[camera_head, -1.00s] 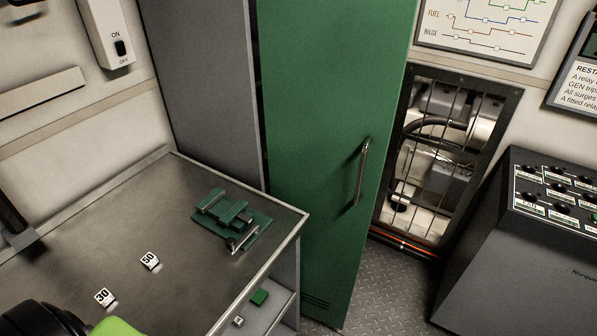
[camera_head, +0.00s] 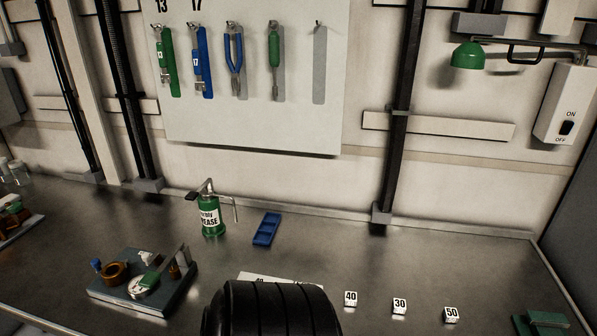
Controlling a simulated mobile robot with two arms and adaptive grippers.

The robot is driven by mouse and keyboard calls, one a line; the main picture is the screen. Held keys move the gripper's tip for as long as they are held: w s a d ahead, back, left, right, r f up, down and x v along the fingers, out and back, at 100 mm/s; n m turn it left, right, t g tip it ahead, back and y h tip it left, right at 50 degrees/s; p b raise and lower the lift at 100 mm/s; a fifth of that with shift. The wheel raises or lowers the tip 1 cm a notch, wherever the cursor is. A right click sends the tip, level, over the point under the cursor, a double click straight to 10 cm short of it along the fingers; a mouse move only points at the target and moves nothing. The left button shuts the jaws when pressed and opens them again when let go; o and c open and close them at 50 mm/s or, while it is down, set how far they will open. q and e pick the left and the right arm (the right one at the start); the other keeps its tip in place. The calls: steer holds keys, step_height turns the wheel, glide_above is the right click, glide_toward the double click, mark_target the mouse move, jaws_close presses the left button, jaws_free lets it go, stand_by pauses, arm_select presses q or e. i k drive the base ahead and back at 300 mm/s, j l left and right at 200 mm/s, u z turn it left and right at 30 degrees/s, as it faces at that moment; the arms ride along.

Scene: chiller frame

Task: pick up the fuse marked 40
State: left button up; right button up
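The fuse marked 40 (camera_head: 350,299) is a small white block with black digits. It stands on the grey metal bench top (camera_head: 450,262) near the bottom of the view. The fuse marked 30 (camera_head: 400,306) and the fuse marked 50 (camera_head: 451,314) stand apart in a row to its right. A black ribbed rounded shape, which looks like part of my arm, fills the bottom centre just left of the 40 fuse. It partly hides a white printed card (camera_head: 254,278) on the bench. Neither gripper's fingers show.
A green grease can (camera_head: 210,217) and a blue tray (camera_head: 266,229) stand behind. A board with parts (camera_head: 125,291) lies at left, a green device (camera_head: 541,322) at bottom right. Tools hang on a wall panel (camera_head: 250,125). Bench behind the fuses is clear.

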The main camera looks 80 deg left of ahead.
mark_target(349, 297)
steer(key=i+u, duration=0.15)
steer(key=u, duration=1.85)
steer(key=k+l+u, duration=0.2)
steer(key=k+l, duration=0.5)
steer(key=l, duration=0.15)
steer(key=k+l+u, duration=0.1)
steer(key=k+l, duration=0.4)
steer(key=l, duration=0.1)
